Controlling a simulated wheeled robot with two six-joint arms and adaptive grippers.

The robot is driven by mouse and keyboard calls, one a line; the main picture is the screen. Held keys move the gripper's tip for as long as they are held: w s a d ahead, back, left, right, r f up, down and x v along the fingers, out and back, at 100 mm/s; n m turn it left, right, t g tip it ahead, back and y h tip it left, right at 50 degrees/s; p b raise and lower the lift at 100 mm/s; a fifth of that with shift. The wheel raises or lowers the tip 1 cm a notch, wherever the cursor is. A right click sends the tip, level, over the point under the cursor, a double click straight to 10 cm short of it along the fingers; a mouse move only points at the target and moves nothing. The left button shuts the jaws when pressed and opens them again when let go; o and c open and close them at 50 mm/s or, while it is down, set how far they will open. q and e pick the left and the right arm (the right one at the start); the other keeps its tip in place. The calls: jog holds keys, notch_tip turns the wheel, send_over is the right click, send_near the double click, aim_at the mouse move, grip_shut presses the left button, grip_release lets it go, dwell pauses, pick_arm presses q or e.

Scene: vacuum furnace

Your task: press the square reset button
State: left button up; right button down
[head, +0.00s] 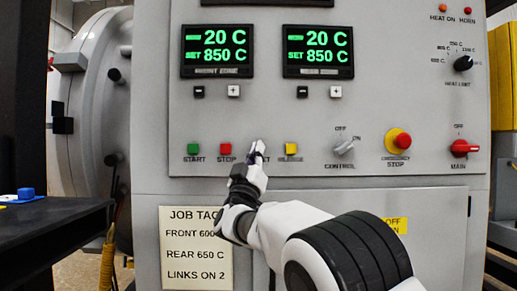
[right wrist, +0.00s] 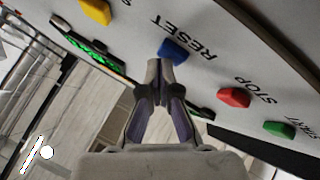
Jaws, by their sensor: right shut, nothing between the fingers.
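The blue square reset button (right wrist: 174,51) shows in the right wrist view, beside the printed word RESET. In the head view my right gripper hides it, between the red stop button (head: 226,149) and the yellow button (head: 291,149). My right gripper (head: 258,150) is shut and empty, its tips up at the panel. In the right wrist view its closed fingertips (right wrist: 154,66) lie just beside the lower left of the button. I cannot tell whether they touch it. My left gripper is not in view.
The grey control panel (head: 380,110) also holds a green start button (head: 193,150), a control knob (head: 344,147), an emergency stop (head: 398,141) and a red main switch (head: 463,148). Two displays (head: 218,51) sit above. A job tag (head: 195,250) hangs below.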

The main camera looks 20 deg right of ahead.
dwell(0.5)
jog(key=shift+s+a+b, duration=0.2)
jog(key=shift+s+b, duration=0.4)
jog(key=shift+s, duration=0.15)
jog(key=shift+f, duration=0.1)
jog(key=s+b, duration=0.1)
jog(key=s, duration=0.1)
jog(key=s+a+b, duration=0.1)
jog(key=s+b, duration=0.1)
jog(key=shift+s+a, duration=0.15)
jog(key=shift+s, duration=0.25)
